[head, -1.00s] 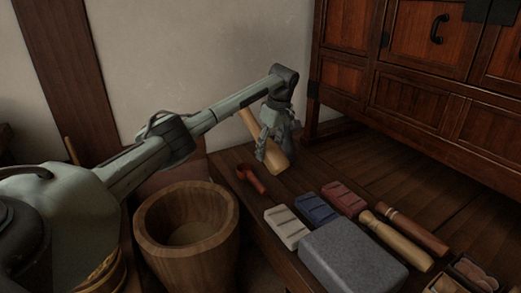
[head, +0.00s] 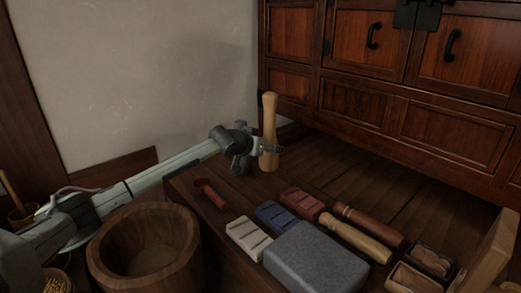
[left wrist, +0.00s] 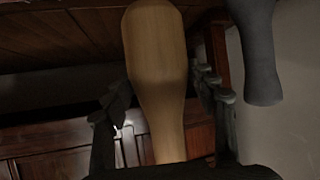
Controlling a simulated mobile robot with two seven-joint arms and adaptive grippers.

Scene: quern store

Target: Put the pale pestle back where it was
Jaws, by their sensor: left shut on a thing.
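A pale wooden pestle (head: 269,118) is held upright in my left gripper (head: 262,150), beyond the far end of the bench's row of objects. The gripper is shut on its lower part, and I cannot tell whether its foot touches the surface. In the left wrist view the pestle (left wrist: 157,60) runs between the two fingers of the left gripper (left wrist: 165,105), its thick end at the top. Another light wooden pestle (head: 362,235) lies beside a darker brown one (head: 368,222) on the bench. My right gripper is not in view.
A wooden mortar tub (head: 113,248) stands at the front left. A grey stone block (head: 315,262), white (head: 249,238), blue (head: 280,220) and red (head: 302,203) trays and a red spoon-like tool (head: 211,194) occupy the bench. A cabinet (head: 390,100) stands behind.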

